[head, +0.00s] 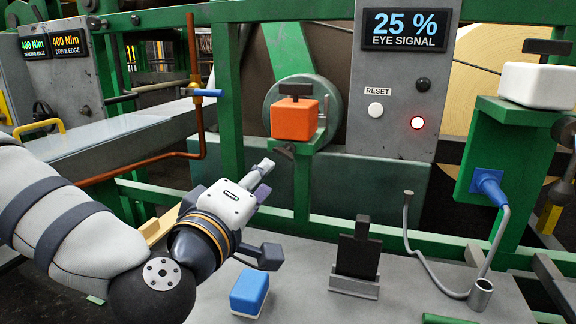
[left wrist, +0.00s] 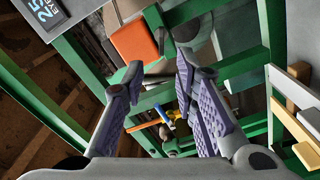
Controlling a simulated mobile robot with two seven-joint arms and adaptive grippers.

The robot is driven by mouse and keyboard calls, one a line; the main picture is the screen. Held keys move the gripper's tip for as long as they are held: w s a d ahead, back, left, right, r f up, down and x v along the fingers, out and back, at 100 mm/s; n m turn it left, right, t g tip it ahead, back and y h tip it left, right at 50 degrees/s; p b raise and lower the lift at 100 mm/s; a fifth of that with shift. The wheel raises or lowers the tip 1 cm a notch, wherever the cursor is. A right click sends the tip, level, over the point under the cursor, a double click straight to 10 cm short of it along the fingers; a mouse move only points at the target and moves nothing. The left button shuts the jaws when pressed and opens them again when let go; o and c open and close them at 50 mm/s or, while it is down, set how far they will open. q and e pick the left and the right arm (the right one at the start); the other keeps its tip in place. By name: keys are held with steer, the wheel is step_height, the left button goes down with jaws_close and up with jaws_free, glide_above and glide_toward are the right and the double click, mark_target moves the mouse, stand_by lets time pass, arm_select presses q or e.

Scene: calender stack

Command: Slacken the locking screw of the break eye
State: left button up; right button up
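The break eye appears to be the orange box (head: 294,119) on a green bracket, with a dark handle on top. A dark knob (head: 285,151) under the bracket looks like its locking screw. My left gripper (head: 263,180) is below and left of the knob, apart from it, pointing up and right. In the left wrist view its two purple-padded fingers (left wrist: 160,95) are spread with nothing between them. The orange box (left wrist: 135,40) and a grey rounded part (left wrist: 187,28), perhaps the knob, lie beyond the fingertips. My right gripper is not in view.
A white box (head: 537,84) stands on a green post at right. A copper pipe (head: 195,110) with a blue handle is left. The bench (head: 310,297) carries a blue block (head: 249,292) and a dark plate in a stand (head: 357,256).

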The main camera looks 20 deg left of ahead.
mark_target(284, 156)
arm_select(q)
steer(key=w, duration=0.7)
steer(key=w+b, duration=0.1)
steer(key=w, duration=0.2)
steer(key=shift+w+d+f, duration=0.15)
steer(key=shift+w+d, duration=0.05)
steer(key=shift+d, duration=0.05)
jaws_close()
